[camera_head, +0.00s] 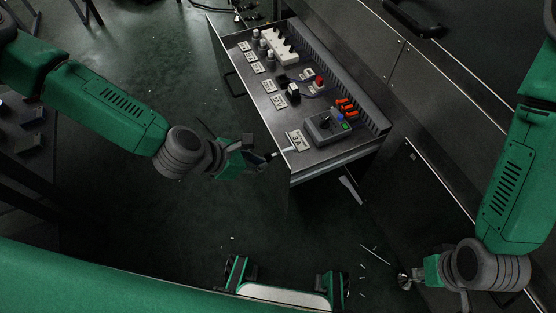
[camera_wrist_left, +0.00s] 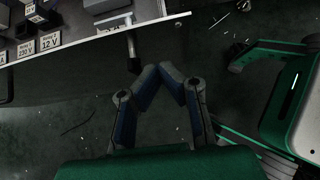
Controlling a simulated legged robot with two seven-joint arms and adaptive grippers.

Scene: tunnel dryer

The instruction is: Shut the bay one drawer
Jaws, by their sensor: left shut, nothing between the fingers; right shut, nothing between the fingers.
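The open drawer (camera_head: 318,155) shows in the head view as a long dark metal tray sticking out from the cabinet. Labelled electrical parts sit on its top. In the left wrist view its pale edge (camera_wrist_left: 90,37) crosses the top left. A small grey bar (camera_wrist_left: 131,45) sticks out from that edge. My left gripper (camera_head: 272,156) is shut and empty, beside the drawer's near left corner. In the wrist view its fingertips (camera_wrist_left: 160,68) meet just right of the bar; I cannot tell whether they touch it. My right gripper (camera_head: 402,281) is shut and empty at the lower right, away from the drawer.
Dark cabinet panels (camera_head: 420,75) with a black handle (camera_head: 412,20) run along the right. A dark rack (camera_head: 25,130) with small boxes stands at the left edge. The dark green floor (camera_head: 180,230) is mostly open, with small pale debris.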

